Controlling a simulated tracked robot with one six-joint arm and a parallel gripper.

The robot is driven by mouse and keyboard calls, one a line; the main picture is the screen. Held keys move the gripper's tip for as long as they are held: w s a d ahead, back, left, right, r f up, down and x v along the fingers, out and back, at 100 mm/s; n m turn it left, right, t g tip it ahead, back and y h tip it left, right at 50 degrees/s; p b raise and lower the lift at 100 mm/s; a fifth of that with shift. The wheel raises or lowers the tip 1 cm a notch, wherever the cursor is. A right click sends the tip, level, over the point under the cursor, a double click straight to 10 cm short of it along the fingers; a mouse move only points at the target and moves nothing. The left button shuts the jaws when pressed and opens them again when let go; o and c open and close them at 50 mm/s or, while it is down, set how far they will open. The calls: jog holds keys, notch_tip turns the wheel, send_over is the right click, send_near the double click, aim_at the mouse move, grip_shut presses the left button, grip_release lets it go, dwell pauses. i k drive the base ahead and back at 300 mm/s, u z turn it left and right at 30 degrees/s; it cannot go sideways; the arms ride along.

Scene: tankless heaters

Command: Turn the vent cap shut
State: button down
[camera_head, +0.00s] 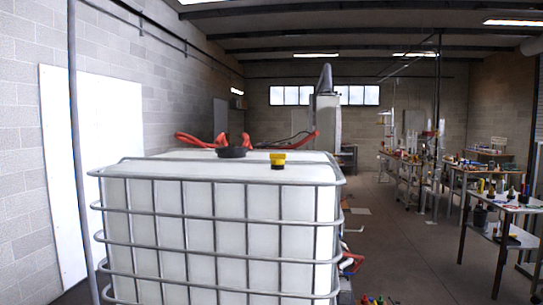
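A white tank (220,235) in a grey metal cage stands close in front, filling the lower left and middle of the view. A small yellow cap (277,157) sits on its top, right of centre, with a dark band at its base. It looks like the vent cap; how far it is turned cannot be told. A wide black lid (231,152) lies on the tank top to its left and a little farther back. My gripper is not in this view, and nothing is seen touching either cap.
Red curved parts (195,140) show behind the tank's top. A thin grey post (76,150) stands at the left, before a white panel (110,160). Workbenches with tools (500,200) line the right. Open floor (400,245) lies between tank and benches.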

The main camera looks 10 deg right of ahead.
aim_at(276, 158)
jog(key=k, duration=0.7)
jog(key=u, duration=0.5)
jog(key=i, duration=0.7)
jog(key=u, duration=0.6)
jog(key=i, duration=1.8)
jog(key=z, duration=0.75)
jog(key=i, duration=0.55)
jog(key=z, duration=0.35)
